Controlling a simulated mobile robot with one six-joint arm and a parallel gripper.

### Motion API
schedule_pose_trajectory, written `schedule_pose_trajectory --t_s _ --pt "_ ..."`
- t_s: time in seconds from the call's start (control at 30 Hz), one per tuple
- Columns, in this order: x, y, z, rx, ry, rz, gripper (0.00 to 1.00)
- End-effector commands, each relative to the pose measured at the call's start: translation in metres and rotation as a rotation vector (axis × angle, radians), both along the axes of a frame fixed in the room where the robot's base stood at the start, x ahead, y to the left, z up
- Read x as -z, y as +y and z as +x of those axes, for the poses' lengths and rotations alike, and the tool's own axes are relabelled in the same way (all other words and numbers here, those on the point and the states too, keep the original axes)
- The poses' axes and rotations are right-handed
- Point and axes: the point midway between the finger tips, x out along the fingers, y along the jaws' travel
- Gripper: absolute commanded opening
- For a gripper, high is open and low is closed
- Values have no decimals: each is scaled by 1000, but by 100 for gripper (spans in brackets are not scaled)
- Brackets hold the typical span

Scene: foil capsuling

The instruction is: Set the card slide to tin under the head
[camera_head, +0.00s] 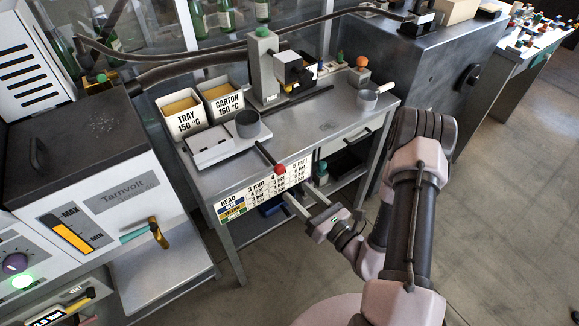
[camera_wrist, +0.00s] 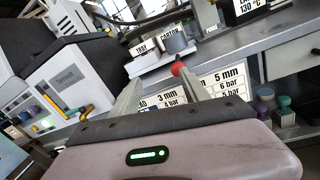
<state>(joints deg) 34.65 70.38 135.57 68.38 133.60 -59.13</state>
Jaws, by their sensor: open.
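A red ball knob (camera_head: 280,169) on a dark rod sticks out over the front edge of the steel bench; it also shows in the wrist view (camera_wrist: 178,69). I cannot tell for sure whether it belongs to the card slide. The head looks to be the grey upright unit with a green top (camera_head: 262,62). Bins carry cards TRAY 150 °C (camera_head: 186,122) and CARTON 160 °C (camera_head: 228,104). In the wrist view a 130 °C card (camera_wrist: 250,6) is cut off, its word unreadable. My gripper (camera_head: 297,191) is open and empty, just below and right of the knob, apart from it.
A bead, mm and bar chart (camera_head: 262,190) hangs on the bench front. The Tarnvolt machine (camera_head: 110,190) is at left, a grey cabinet (camera_head: 440,75) at right. The floor at right is clear.

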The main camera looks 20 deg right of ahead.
Motion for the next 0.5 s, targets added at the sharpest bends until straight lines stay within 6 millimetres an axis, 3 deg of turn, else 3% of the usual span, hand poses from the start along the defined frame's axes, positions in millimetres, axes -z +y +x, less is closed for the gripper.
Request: schedule_pose_trajectory --t_s 0.03,0.17,0.5 --pt "16 -10 -3 54 30 10 53" --pt "30 -17 2 108 55 13 53" --pt "28 14 90 100 47 13 53"
